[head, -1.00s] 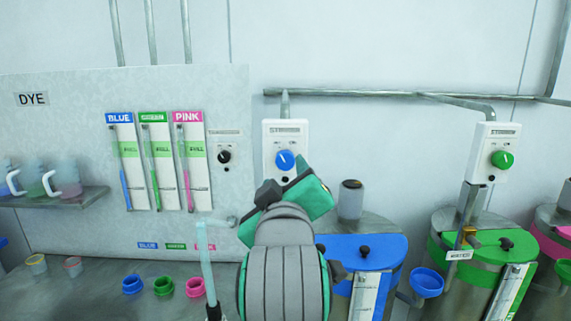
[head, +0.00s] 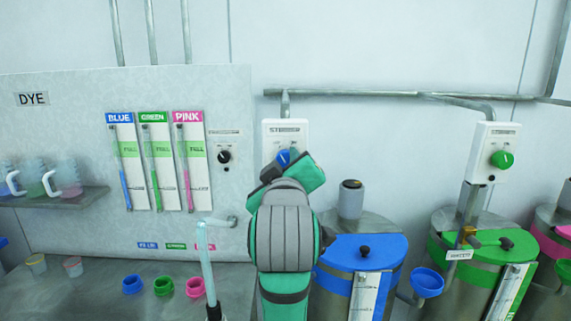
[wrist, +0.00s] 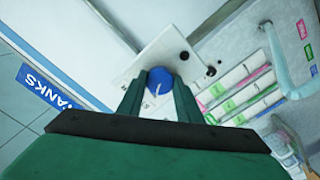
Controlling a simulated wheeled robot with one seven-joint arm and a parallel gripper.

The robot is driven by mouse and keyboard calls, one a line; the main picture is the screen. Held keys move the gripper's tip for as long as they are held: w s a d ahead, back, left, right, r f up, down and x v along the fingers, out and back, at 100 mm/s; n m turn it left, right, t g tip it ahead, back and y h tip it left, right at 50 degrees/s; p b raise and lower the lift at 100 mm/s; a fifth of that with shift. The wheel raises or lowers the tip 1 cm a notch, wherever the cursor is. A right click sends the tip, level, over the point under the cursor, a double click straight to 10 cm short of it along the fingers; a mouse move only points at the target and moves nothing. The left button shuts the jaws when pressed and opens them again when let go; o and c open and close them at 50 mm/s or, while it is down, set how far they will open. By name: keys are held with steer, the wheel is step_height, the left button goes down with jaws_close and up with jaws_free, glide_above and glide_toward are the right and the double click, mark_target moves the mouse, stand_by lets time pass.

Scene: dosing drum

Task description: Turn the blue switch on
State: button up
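The blue switch (head: 282,157) is a round blue knob with a white pointer line on a white wall box (head: 272,132). In the head view its lower part is hidden behind my gripper (head: 293,174). In the wrist view the blue knob (wrist: 165,81) shows between the two green fingertips of my gripper (wrist: 159,86). The fingers are spread, one on each side of the knob. I cannot tell whether they touch it.
A green switch (head: 502,159) sits on another white box to the right. A blue drum (head: 375,250) and a green drum (head: 508,240) stand below. A dye panel (head: 75,130) is to the left, with small coloured cups (head: 163,286) on the counter.

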steer(key=shift+c, duration=1)
steer(key=shift+m, duration=0.3)
steer(key=m, duration=1.1)
steer(key=shift+m, duration=0.3)
steer(key=o, duration=1)
steer(key=shift+o, duration=0.2)
